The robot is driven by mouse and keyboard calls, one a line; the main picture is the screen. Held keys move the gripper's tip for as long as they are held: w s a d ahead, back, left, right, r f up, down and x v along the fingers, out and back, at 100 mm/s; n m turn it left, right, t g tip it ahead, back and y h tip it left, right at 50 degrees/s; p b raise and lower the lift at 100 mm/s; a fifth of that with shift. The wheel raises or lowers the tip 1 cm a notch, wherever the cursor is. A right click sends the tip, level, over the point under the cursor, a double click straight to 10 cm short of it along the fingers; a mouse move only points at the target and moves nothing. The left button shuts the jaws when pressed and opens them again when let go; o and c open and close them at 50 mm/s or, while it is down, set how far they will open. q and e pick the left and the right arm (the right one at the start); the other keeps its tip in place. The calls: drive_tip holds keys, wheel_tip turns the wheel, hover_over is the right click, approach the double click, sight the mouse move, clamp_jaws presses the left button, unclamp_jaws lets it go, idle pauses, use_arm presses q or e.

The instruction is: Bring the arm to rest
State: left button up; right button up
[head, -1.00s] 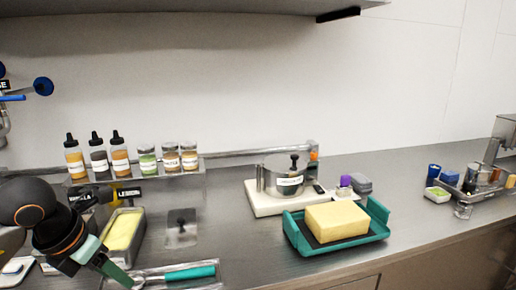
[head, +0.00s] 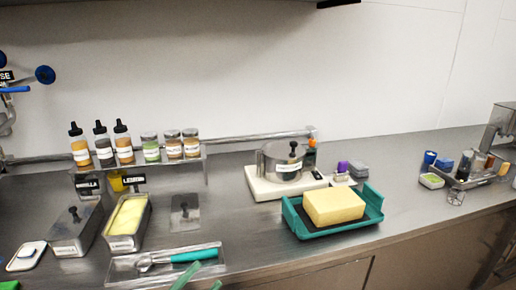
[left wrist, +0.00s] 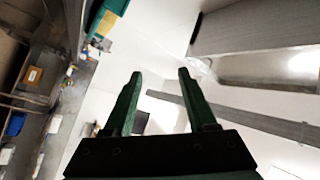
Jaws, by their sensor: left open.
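My left gripper shows at the bottom edge of the head view (head: 207,276), where only its green fingertips are in the picture. They are just in front of the scoop tray. In the left wrist view the left gripper (left wrist: 160,75) has its two dark green fingers apart with nothing between them. The fingers point toward the room and ceiling, with a tilted view of walls behind. The rest of the left arm is out of the head view. My right gripper is in neither view.
A tray (head: 125,264) with a teal-handled scoop (head: 185,256) lies at the counter's front. Behind it stand a pan (head: 144,226) of yellow ice cream and a lidded pan (head: 73,238). A teal tray (head: 370,214) holds a yellow block (head: 334,204). A pot (head: 280,162) stands farther back.

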use_arm(q)
drive_tip(key=s+a+f+n+g+y, duration=0.1)
drive_tip(key=a+f+n+y, duration=0.1)
drive_tip(key=f+n+y, duration=0.3)
drive_tip(key=s+a+f+n+y, duration=0.2)
drive_tip(key=a+f+n+y, duration=0.15)
drive_tip(key=f, duration=0.45)
drive_tip(key=s+f+n+g+y+p, duration=0.1)
drive_tip(key=s+f+n+g, duration=0.5)
drive_tip(key=s+f, duration=0.7)
drive_tip(key=shift+s+f+g+y, duration=0.2)
drive_tip(key=shift+f+g+y, duration=0.3)
drive_tip(key=shift+f, duration=0.4)
